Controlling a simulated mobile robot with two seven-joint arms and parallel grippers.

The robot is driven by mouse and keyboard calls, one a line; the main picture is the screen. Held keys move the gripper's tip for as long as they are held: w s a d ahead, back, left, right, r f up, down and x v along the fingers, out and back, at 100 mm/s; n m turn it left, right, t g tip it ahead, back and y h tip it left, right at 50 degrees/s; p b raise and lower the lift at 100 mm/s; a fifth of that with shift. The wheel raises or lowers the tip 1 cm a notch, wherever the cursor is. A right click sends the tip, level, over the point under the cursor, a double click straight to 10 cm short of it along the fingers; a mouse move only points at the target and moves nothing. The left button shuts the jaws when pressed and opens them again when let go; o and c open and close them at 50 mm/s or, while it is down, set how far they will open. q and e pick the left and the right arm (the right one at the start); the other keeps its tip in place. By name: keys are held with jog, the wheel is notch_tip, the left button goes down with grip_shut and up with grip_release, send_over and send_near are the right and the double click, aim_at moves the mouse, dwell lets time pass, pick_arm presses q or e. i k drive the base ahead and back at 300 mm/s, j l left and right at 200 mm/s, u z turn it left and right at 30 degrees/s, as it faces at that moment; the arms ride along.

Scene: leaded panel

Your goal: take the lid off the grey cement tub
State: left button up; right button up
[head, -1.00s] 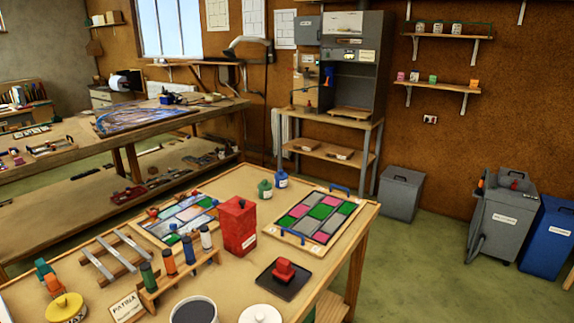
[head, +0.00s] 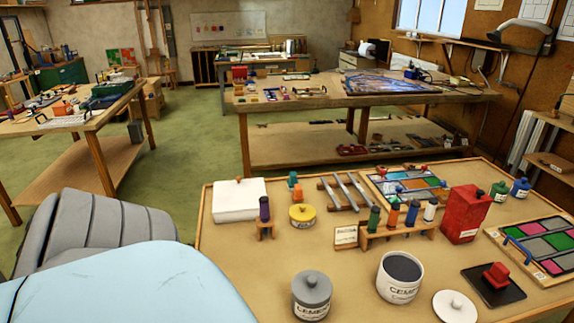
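The grey cement tub (head: 311,307) stands near the front edge of the near table in the head view. Its grey lid (head: 312,282) with a round knob sits on top of it. Its label faces me, and its base is near the bottom of the picture. To its right stands a white tub (head: 400,286), also labelled cement, open with dark grey contents. A loose white lid (head: 454,308) with a knob lies on the table to the right of that. Neither of my grippers is in view.
A yellow lidded pot (head: 303,216), a rack of small bottles (head: 398,240) and a white lidded box (head: 239,203) stand behind the tub. A red can (head: 465,214) and a dark tray (head: 494,290) are to the right. Bare tabletop (head: 243,262) lies left of the tub.

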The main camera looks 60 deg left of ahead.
aim_at(311, 287)
jog(key=k+u, duration=0.25)
jog(key=k, duration=0.2)
jog(key=k+j+u, duration=0.2)
jog(key=k, duration=0.2)
jog(key=u, duration=1.7)
jog(key=l+u, duration=0.1)
jog(key=l, duration=0.45)
jog(key=i+l+u, duration=0.1)
jog(key=l, duration=1.05)
jog(key=i+l, duration=0.15)
jog(key=l, duration=0.5)
